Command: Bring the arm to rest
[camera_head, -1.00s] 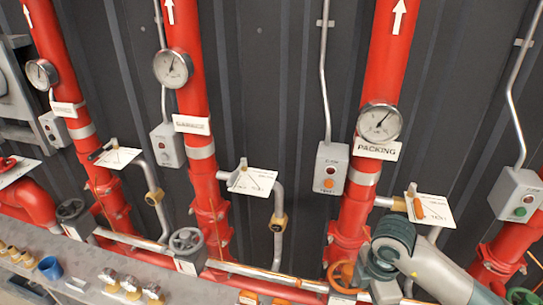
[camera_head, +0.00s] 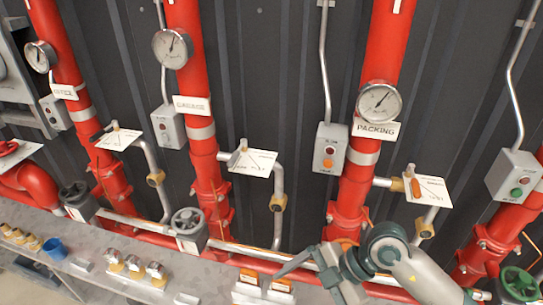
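My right arm (camera_head: 415,268) comes in from the bottom right, in front of the lower pipework. Its gripper (camera_head: 312,265) is beside the foot of the red pipe labelled PACKING (camera_head: 352,195). One dark finger points left over the horizontal pipe; the rest is partly hidden by the wrist, so its opening is unclear. I see nothing clearly held in it. My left gripper is out of view.
Red vertical pipes with gauges (camera_head: 380,102) stand against a dark ribbed wall. A grey hand wheel (camera_head: 187,222) and a green hand wheel (camera_head: 520,283) flank the gripper. A grey ledge (camera_head: 95,245) carries brass fittings and a blue cup (camera_head: 54,248).

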